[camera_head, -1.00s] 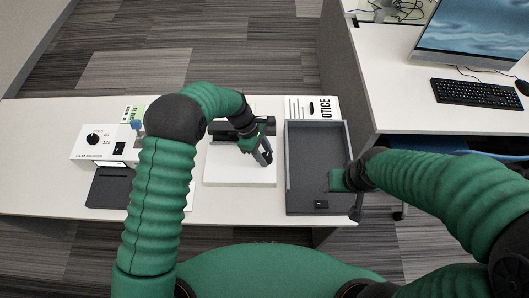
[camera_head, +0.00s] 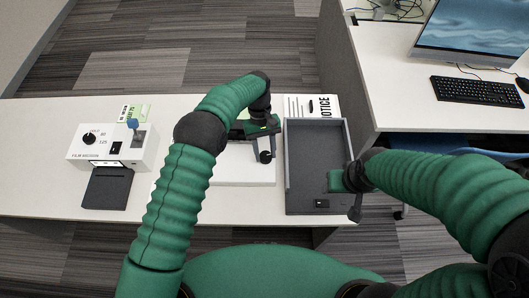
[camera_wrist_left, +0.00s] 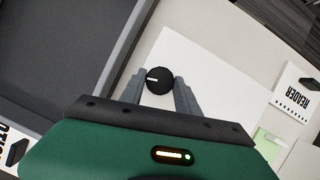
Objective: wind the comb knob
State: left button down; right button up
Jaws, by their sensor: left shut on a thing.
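The comb knob (camera_wrist_left: 159,80) is a round black knob with a white mark. In the left wrist view it sits between the two grey fingers of my left gripper (camera_wrist_left: 160,92), which is shut on it. In the head view the knob (camera_head: 265,157) shows just below my left gripper (camera_head: 263,148), at the right side of the white machine (camera_head: 235,172). My left arm hides part of that machine. My right gripper (camera_head: 345,190) is over the right part of the grey tray, and its jaws are not clear.
The grey tray (camera_head: 287,165) is close on the machine's right. A white box with a dial (camera_head: 88,138) and a blue-topped lever (camera_head: 133,125) stands at left. The table's left end has free room.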

pick_arm(q)
jog(key=m+y, duration=0.1)
jog(key=m, duration=0.3)
jog(key=m+y+b, duration=0.1)
jog(key=m, duration=0.1)
jog(key=shift+d+m+y, duration=0.25)
jog(key=shift+m+y, duration=0.05)
dwell(0.4)
jog(key=c, duration=0.9)
grip_release()
